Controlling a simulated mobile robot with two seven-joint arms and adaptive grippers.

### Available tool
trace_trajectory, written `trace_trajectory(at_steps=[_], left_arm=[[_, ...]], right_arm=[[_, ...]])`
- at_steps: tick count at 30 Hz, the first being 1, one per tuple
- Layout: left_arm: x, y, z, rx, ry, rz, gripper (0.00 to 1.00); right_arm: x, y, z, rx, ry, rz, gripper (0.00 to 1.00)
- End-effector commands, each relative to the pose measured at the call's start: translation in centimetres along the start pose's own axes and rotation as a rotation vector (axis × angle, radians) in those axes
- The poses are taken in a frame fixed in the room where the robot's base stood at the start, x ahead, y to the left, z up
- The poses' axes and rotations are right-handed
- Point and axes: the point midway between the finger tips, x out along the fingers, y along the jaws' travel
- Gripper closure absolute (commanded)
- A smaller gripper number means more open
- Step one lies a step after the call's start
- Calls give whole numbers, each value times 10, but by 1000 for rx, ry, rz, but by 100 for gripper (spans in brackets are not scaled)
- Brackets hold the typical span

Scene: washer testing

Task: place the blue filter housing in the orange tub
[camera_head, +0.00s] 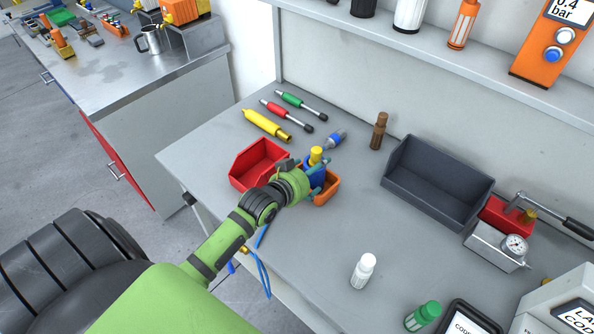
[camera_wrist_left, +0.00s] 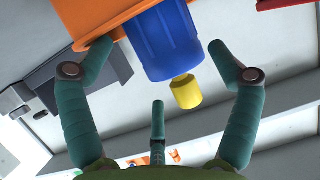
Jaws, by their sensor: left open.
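The blue filter housing (camera_head: 315,172), with a yellow cap, stands upright at the orange tub (camera_head: 331,187) in the head view. In the left wrist view the housing (camera_wrist_left: 165,42) overlaps the orange tub (camera_wrist_left: 92,25), its cap clear of the rim. Its far end is out of frame, so I cannot tell whether its base touches the tub's floor. My left gripper (camera_head: 319,177) is at the housing, partly hiding it and the tub. In the wrist view its fingers (camera_wrist_left: 161,52) are spread on either side of the housing, with gaps showing. My right gripper is not in view.
A red bin (camera_head: 259,162) sits just left of the tub. A blue-and-grey cylinder (camera_head: 335,139) lies behind and a brown bottle (camera_head: 379,131) stands further right. A dark grey bin (camera_head: 438,180) is to the right. A white bottle (camera_head: 363,270) stands in front, with clear table around it.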

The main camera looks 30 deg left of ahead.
Motion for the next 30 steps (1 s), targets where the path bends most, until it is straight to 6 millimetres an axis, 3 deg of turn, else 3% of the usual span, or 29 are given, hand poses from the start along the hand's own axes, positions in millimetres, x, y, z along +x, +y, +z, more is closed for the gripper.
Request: trace_trajectory(at_steps=[6,12,18,30], left_arm=[[-47,0,0,1,5,0,9],[-77,-1,-2,0,7,-1,9],[-88,0,-4,1,10,-1,9],[-89,0,-4,0,11,-1,9]], right_arm=[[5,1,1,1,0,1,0],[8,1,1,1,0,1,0],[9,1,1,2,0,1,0],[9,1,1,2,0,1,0]])
